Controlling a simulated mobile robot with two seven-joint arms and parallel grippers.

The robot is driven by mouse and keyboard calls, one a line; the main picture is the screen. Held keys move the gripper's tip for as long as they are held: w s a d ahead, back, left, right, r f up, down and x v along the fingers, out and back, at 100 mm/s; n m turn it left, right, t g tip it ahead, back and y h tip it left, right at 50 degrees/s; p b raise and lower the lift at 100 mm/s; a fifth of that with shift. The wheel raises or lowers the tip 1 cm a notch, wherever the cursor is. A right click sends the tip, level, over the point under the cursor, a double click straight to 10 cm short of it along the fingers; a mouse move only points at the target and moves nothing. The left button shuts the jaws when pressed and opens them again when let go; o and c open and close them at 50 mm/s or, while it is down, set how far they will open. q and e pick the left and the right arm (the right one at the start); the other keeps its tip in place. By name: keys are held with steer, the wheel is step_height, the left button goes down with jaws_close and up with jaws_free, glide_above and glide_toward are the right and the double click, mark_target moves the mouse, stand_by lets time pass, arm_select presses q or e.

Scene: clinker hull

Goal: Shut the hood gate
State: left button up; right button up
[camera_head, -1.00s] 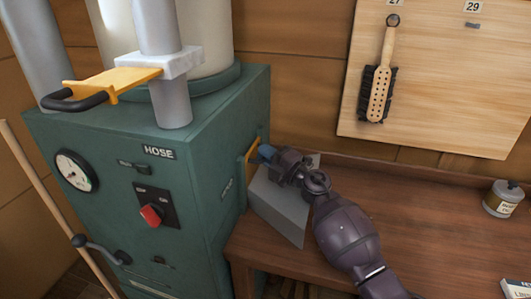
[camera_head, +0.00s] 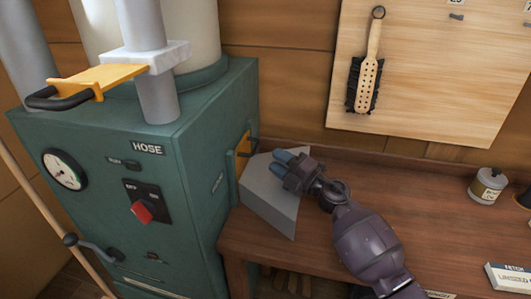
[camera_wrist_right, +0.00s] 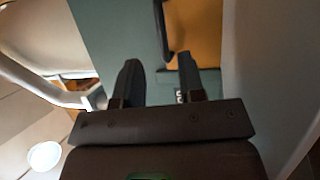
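A yellow gate plate (camera_head: 243,151) with a black handle (camera_head: 252,147) sits on the right side of the green machine, above a grey sheet hood (camera_head: 268,195). I take it as the hood gate; how far in it sits is hard to tell. My right gripper (camera_head: 286,159) is just right of the handle, over the hood, apart from it and empty. In the right wrist view, its two dark fingers (camera_wrist_right: 160,82) are spread, with the yellow plate (camera_wrist_right: 205,35) and black handle (camera_wrist_right: 161,35) beyond them. My left gripper is out of view.
Another yellow plate (camera_head: 98,78) with a black handle sticks out of the pipe above the HOSE label. The green machine (camera_head: 95,130) has a gauge and red switch. The wooden bench (camera_head: 415,215) holds a jar (camera_head: 487,187); a brush (camera_head: 367,75) hangs on the board.

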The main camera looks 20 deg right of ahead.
steer(key=v, duration=0.2)
steer(key=shift+s+d, duration=0.15)
steer(key=shift+s, duration=0.1)
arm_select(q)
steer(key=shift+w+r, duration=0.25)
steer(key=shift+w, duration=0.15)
arm_select(e)
steer(key=shift+f, duration=0.1)
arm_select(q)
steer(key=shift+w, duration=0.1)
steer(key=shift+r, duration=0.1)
arm_select(e)
steer(key=shift+c, duration=0.3)
